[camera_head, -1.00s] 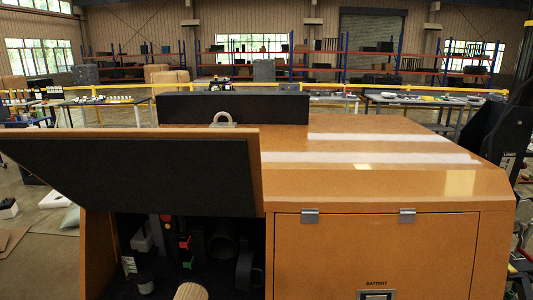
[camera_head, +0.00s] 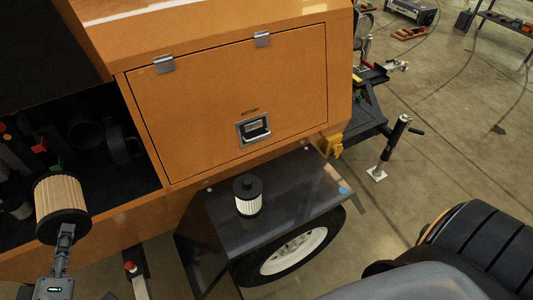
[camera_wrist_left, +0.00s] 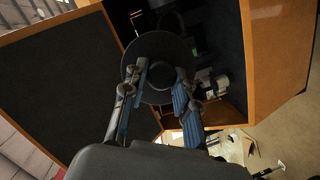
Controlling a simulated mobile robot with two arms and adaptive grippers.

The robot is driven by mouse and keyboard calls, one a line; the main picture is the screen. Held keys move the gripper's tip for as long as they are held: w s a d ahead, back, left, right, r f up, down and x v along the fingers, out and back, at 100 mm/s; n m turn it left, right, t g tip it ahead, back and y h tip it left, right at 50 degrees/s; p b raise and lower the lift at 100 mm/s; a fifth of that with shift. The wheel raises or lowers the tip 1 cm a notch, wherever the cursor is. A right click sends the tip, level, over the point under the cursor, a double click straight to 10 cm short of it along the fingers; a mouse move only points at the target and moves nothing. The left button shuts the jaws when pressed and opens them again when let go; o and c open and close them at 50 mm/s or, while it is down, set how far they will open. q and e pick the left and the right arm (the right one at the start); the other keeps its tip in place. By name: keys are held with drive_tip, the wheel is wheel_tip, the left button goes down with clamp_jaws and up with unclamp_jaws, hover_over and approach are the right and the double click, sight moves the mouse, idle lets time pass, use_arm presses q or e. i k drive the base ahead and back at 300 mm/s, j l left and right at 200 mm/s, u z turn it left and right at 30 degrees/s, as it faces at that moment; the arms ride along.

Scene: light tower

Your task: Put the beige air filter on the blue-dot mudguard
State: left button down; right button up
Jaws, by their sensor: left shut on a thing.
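The beige air filter (camera_head: 60,200) has pleated beige sides and a black end cap. My left gripper (camera_head: 66,233) is shut on its black cap, and the filter is in front of the open compartment in the head view. In the left wrist view the black cap (camera_wrist_left: 158,52) sits between the fingers of my left gripper (camera_wrist_left: 160,85). The blue-dot mudguard (camera_head: 290,205) is the dark plate over the wheel, with a blue dot (camera_head: 343,190) near its right corner. It is to the right of and apart from the held filter. My right gripper is not in view.
A smaller white filter with a black top (camera_head: 247,197) stands on the mudguard's left part. The open compartment (camera_head: 110,150) has dark parts inside. The shut orange battery door (camera_head: 230,95) rises behind the mudguard. The mudguard is bare around the blue dot.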

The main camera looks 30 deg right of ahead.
sight(276, 193)
drive_tip(key=l+z, duration=0.15)
drive_tip(key=z, duration=0.9)
drive_tip(key=i+l+z, duration=0.1)
drive_tip(key=i, duration=0.3)
drive_tip(key=i+l, duration=0.2)
drive_tip(key=i, duration=0.15)
drive_tip(key=l+z, duration=0.05)
